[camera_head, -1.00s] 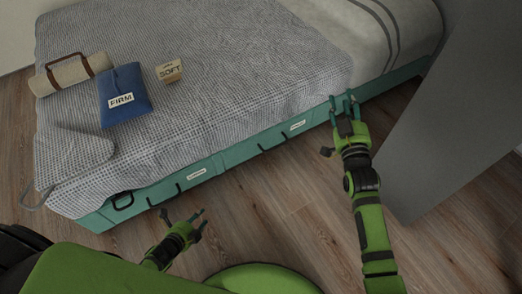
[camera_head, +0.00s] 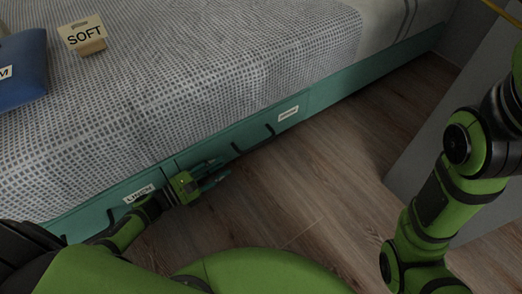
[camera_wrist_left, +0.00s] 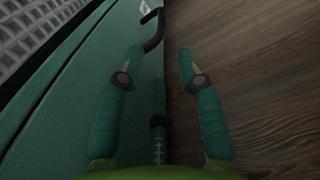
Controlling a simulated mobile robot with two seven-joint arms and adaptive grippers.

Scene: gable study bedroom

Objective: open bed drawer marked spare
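The teal bed base has a right drawer front (camera_head: 262,122) with a small white label (camera_head: 288,113); its lettering is too small to read. The left drawer's label (camera_head: 139,193) seems to read LINEN. My left gripper (camera_head: 216,172) is low beside the drawer fronts, left of the right drawer's handle. In the left wrist view its fingers (camera_wrist_left: 160,65) are apart and empty, with a black handle part (camera_wrist_left: 154,32) ahead of them. My right arm rises at the right; its gripper is out of frame.
A grey panel (camera_head: 420,140) stands on the right. Wooden floor (camera_head: 310,190) is clear in front of the drawers. On the bed lie a blue pouch (camera_head: 22,75) and a block marked SOFT (camera_head: 88,40). The blanket (camera_head: 200,90) reaches down to the drawer tops.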

